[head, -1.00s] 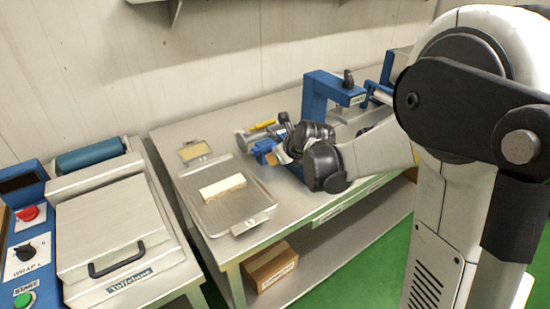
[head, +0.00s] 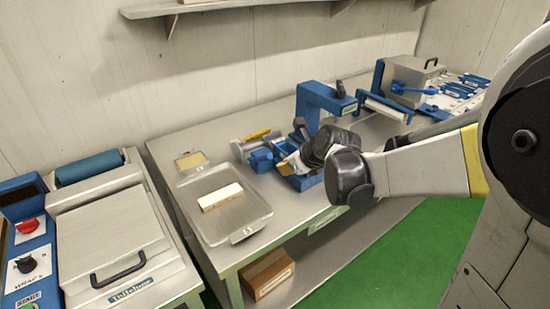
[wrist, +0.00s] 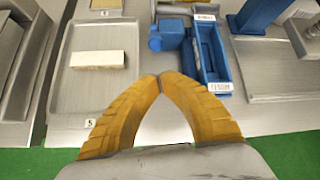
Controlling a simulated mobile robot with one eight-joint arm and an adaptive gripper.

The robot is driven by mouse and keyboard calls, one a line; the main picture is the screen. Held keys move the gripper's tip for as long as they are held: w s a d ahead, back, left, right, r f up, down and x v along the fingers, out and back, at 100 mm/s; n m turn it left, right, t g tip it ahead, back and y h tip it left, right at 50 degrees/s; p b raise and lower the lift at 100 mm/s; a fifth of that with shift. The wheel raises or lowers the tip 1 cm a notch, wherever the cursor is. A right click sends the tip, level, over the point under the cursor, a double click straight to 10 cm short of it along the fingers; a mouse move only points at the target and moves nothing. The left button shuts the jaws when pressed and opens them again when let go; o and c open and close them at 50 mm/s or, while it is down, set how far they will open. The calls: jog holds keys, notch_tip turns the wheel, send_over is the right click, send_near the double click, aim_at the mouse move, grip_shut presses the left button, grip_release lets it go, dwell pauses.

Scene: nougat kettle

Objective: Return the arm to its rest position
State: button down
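My arm (head: 415,172) reaches in from the right of the head view, its dark wrist joints over the front part of the steel bench (head: 190,140). In the wrist view the two yellow fingers of my gripper (wrist: 160,77) curve inward and meet at their tips, with nothing seen between them. They hang over the bench's front edge, between a metal tray on the left and a blue labelled bin (wrist: 210,60) on the right. In the head view my gripper is mostly hidden behind the wrist joints.
A blue press frame (head: 318,97) stands beyond my wrist. A wrapping machine (head: 115,240) stands left. A cardboard box (head: 268,273) sits on the lower shelf. Green floor is clear in front.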

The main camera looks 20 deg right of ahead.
jog(key=s+a+r+n+g+h, duration=0.1)
jog(key=s+a+n, duration=0.1)
jog(key=s+n, duration=1)
jog(key=s+a+r+n+h, duration=0.1)
jog(key=s+a+r+n, duration=0.1)
jog(key=s+n, duration=1)
jog(key=n, duration=0.6)
jog(key=shift+s+g, duration=0.15)
jog(key=shift+g, duration=0.25)
jog(key=shift+r, duration=0.1)
